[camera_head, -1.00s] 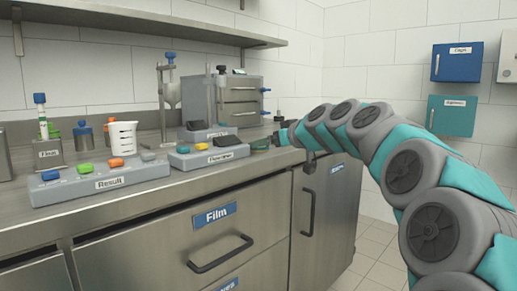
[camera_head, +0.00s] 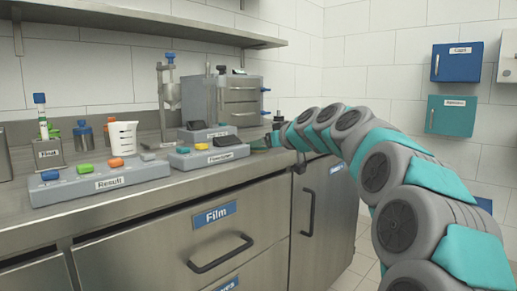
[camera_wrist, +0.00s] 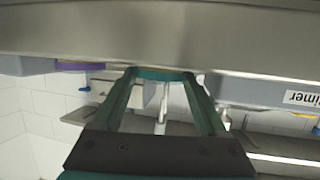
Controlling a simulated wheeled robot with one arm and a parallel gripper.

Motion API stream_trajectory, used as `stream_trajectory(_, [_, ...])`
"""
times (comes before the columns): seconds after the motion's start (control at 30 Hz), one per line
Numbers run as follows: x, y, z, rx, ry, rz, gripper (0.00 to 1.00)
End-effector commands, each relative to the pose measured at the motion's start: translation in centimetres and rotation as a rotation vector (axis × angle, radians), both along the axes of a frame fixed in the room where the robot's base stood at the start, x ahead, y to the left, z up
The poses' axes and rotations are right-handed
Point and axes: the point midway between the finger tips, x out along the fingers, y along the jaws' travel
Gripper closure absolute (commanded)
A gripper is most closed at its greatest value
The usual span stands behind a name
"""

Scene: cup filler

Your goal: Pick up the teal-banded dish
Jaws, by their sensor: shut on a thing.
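The teal-banded dish (camera_wrist: 163,75) shows in the wrist view as a low teal rim at the counter edge, between my fingertips. My gripper (camera_wrist: 160,82) is shut on it, with one dark green finger on each side. In the head view my gripper (camera_head: 268,141) is at the counter's right part, just right of the grey Powder-side block. There the dish is small and mostly hidden by the gripper.
The grey button block (camera_head: 209,155) stands close left of the gripper. A purple-banded thing (camera_wrist: 80,66) shows to one side in the wrist view. A Result block (camera_head: 100,183), a white beaker (camera_head: 122,138) and a dispenser stand (camera_head: 168,95) are farther left. The steel counter (camera_head: 190,187) has a bare front strip.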

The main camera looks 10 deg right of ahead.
Motion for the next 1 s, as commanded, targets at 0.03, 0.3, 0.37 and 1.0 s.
stream_trajectory(0.03, [0.0, 0.0, 0.0, 0.000, 0.000, 0.000, 0.70])
stream_trajectory(0.3, [0.0, 0.0, 0.0, 0.000, 0.000, 0.000, 0.78])
stream_trajectory(0.37, [0.0, 0.0, 0.1, 0.000, 0.000, 0.000, 0.78])
stream_trajectory(1.0, [-0.4, -0.1, 3.8, 0.002, -0.001, 0.000, 0.78])
